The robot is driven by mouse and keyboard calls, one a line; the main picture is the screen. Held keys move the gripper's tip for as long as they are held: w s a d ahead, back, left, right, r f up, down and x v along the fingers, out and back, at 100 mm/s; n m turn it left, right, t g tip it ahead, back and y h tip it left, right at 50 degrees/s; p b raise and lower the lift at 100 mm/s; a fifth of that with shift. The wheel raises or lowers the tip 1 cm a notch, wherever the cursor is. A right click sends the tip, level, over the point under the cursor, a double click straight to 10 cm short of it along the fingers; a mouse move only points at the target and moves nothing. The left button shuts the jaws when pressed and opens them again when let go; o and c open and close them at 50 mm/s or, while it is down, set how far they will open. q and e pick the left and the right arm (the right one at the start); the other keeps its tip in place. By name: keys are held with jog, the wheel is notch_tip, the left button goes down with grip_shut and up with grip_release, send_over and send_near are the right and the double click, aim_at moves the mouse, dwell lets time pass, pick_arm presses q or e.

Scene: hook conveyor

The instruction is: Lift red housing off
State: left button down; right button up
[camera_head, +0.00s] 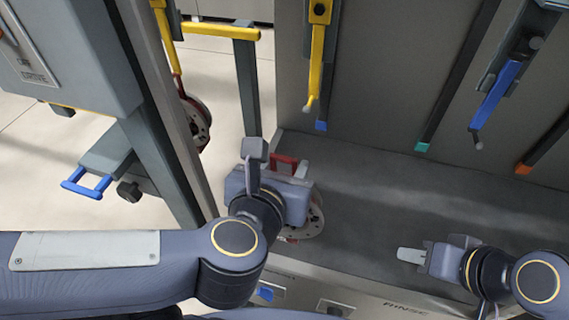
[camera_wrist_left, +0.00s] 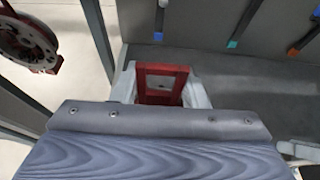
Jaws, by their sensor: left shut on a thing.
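A red housing (camera_head: 284,163) with a pale round disc face is at my left gripper (camera_head: 277,172), over the grey trough; much of it is hidden behind the gripper and wrist. In the left wrist view, its red rectangular handle (camera_wrist_left: 162,70) stands between the two grey fingers, and my left gripper (camera_wrist_left: 160,88) is shut on it. A second red housing with a round pale face (camera_head: 195,122) hangs below a yellow hook (camera_head: 172,50) at the left; it also shows in the left wrist view (camera_wrist_left: 30,40). My right gripper (camera_head: 411,255) is over the trough, with nothing visible in it; its finger gap is unclear.
An empty yellow hook (camera_head: 314,75) hangs behind the held housing. A blue-handled hook (camera_head: 495,95) hangs at upper right. A grey post (camera_head: 165,125) stands left of my left gripper. The trough floor (camera_head: 400,190) between the grippers is clear. Its front edge carries a RINSE label (camera_head: 405,306).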

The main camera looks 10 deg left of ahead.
pick_arm(q)
jog(key=s+a, duration=0.1)
jog(key=s, duration=0.5)
jog(key=shift+s+r+p, duration=0.15)
jog(key=shift+r+p, duration=0.05)
jog(key=shift+p, duration=0.2)
dwell(0.7)
jog(key=shift+a, duration=0.1)
jog(key=s+a, duration=0.1)
jog(key=s, duration=0.6)
jog(key=shift+a+b, duration=0.2)
jog(key=shift+b, duration=0.25)
